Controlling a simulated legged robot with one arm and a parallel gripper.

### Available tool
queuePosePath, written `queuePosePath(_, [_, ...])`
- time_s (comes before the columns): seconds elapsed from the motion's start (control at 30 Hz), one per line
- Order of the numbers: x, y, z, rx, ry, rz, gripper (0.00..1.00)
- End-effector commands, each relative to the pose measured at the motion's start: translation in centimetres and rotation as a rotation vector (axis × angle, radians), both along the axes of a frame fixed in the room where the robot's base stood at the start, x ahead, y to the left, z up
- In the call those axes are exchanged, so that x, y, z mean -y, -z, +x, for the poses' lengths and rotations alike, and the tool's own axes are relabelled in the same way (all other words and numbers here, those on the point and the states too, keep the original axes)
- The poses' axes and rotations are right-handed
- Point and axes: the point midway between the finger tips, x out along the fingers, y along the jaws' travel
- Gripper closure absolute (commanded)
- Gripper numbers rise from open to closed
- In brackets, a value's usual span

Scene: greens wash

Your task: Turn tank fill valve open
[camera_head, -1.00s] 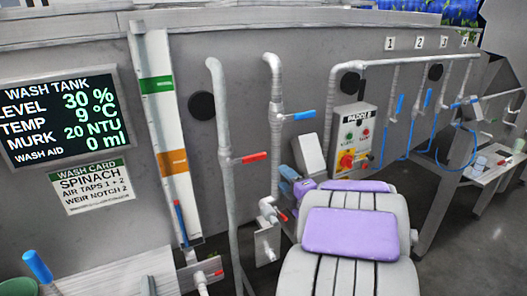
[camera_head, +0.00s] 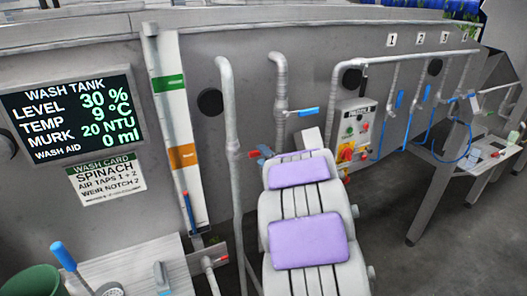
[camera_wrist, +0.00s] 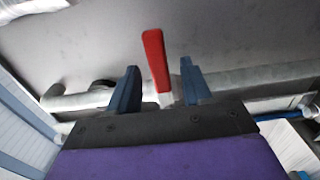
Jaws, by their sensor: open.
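A red lever handle (camera_wrist: 156,60) stands up in the wrist view, between the two blue-grey fingers of my gripper (camera_wrist: 159,78). The fingers are apart, with a gap on both sides of the lever. In the head view the red lever (camera_head: 253,154) shows only partly, on an upright grey pipe (camera_head: 231,120) beside my gripper (camera_head: 266,153). My own arm hides much of that area. A blue-handled valve (camera_head: 303,112) is on the pipe to the right. No label marks which is the tank fill valve. The wash tank display (camera_head: 68,115) reads level 30 %.
A paddle control box (camera_head: 353,130) with a red knob is right of my arm. Four numbered taps with blue handles (camera_head: 399,99) hang farther right. A board with an orange band (camera_head: 183,157) stands left. A green container (camera_head: 32,282) is at lower left.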

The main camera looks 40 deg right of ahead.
Motion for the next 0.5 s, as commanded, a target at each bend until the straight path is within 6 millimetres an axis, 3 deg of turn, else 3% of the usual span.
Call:
queuePosePath(0.1, [1.0, 0.0, 1.6, 0.002, 0.000, 0.005, 0.51])
queuePosePath(0.3, [3.1, 0.5, 3.0, 0.003, 0.002, 0.016, 0.51])
queuePosePath(0.5, [3.1, 0.5, 3.2, 0.002, 0.003, 0.015, 0.51])
